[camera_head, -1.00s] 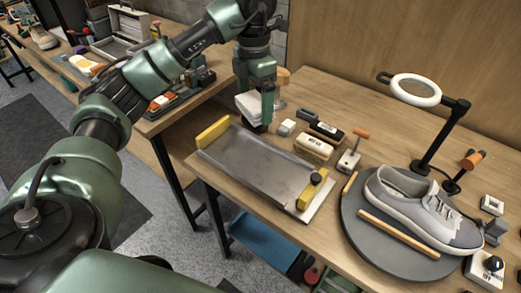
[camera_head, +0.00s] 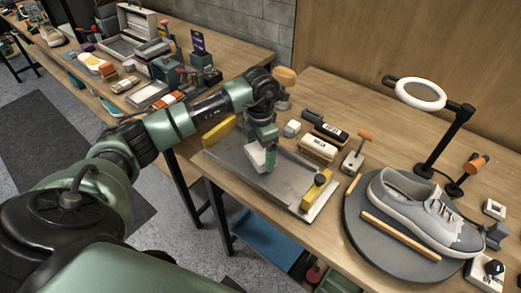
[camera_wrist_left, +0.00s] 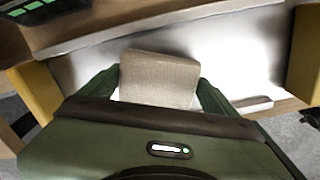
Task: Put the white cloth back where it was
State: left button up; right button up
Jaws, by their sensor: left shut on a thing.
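The white cloth (camera_wrist_left: 160,80) is a folded pad between the two fingers of my left gripper in the left wrist view. In the head view my left gripper (camera_head: 262,165) is shut on the cloth (camera_head: 257,157) over the left-middle part of the grey metal tray (camera_head: 285,187). The tray, with yellow blocks at its ends, also shows in the left wrist view (camera_wrist_left: 235,45). I cannot tell whether the cloth touches the tray. My right gripper is not in view.
A grey-white sneaker (camera_head: 415,205) stands on a round dark turntable (camera_head: 385,255) with a wooden stick. Several brushes (camera_head: 318,147) lie behind the tray. A ring lamp (camera_head: 419,93) stands at the back right. A second bench (camera_head: 235,60) with tools is at the left.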

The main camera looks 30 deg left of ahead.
aim_at(261, 152)
pick_arm(q)
jog(key=o, duration=0.9)
jog(key=shift+f, duration=0.1)
jog(key=shift+r+b, duration=1.2)
jog(key=shift+r, duration=4.9)
